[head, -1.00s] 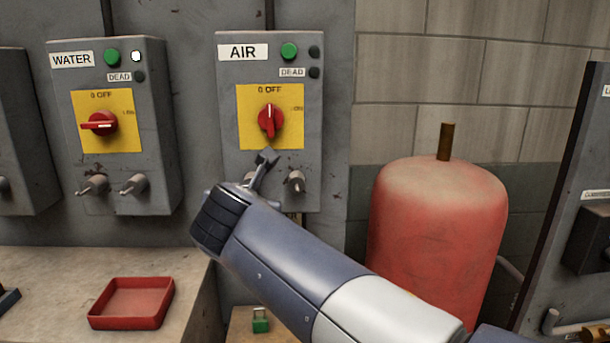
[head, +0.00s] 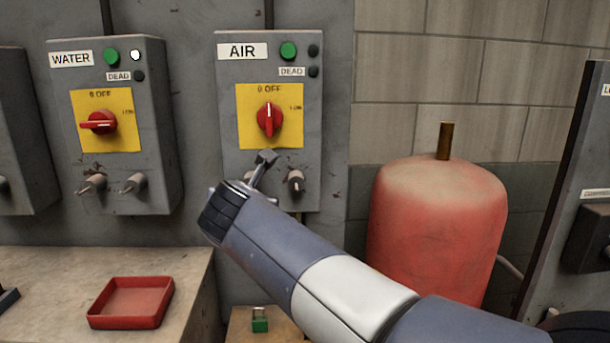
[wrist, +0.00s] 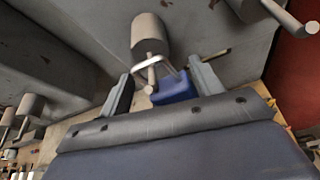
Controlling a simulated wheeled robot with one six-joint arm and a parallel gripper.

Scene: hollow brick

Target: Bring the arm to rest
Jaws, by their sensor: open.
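My gripper (head: 264,158) is just below the AIR switch's yellow plate, in front of the lower part of the AIR box (head: 228,140). In the wrist view my gripper (wrist: 162,86) is open, with one finger on either side of a blue padlock (wrist: 176,90). The padlock's silver shackle appears to loop around the thin pin of a grey fitting (wrist: 150,38). I cannot tell whether the fingers touch the padlock. The red AIR handle (head: 269,119) stands upright toward 0 OFF. The padlock is hidden in the head view.
The WATER box (head: 162,120) is at left, its red handle (head: 98,122) horizontal and a white lamp lit. A red tray (head: 131,303) lies on the bench. A green padlock (head: 260,322) sits below my arm. A red tank (head: 436,225) stands close at right.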

